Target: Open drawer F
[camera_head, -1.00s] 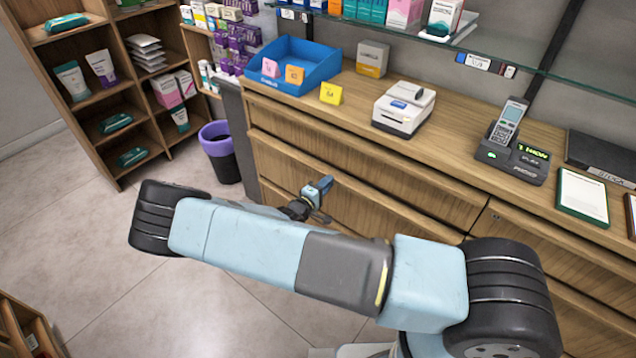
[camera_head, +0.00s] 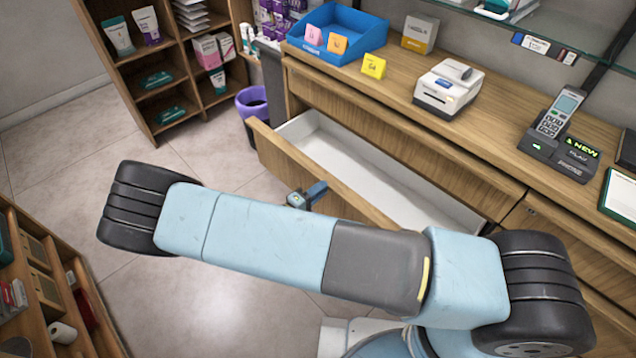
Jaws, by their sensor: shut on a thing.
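A wide wooden drawer (camera_head: 290,166) in the counter front stands well open, and its white inside (camera_head: 385,180) looks empty. I cannot read any letter on it, so I cannot tell from a label that it is drawer F. My gripper (camera_head: 309,196) is at the outer face of the drawer front, near its middle, shut on its handle. The handle and the fingertips are mostly hidden by the gripper and my arm. My arm also covers the lower right part of the drawer front.
On the wooden counter (camera_head: 400,106) stand a blue tray (camera_head: 350,62), a yellow tag (camera_head: 374,67), a white printer (camera_head: 447,88) and a phone on its dock (camera_head: 560,140). A purple bin (camera_head: 250,104) stands beyond the drawer's left end. Shelves (camera_head: 50,262) stand at lower left. Floor between is clear.

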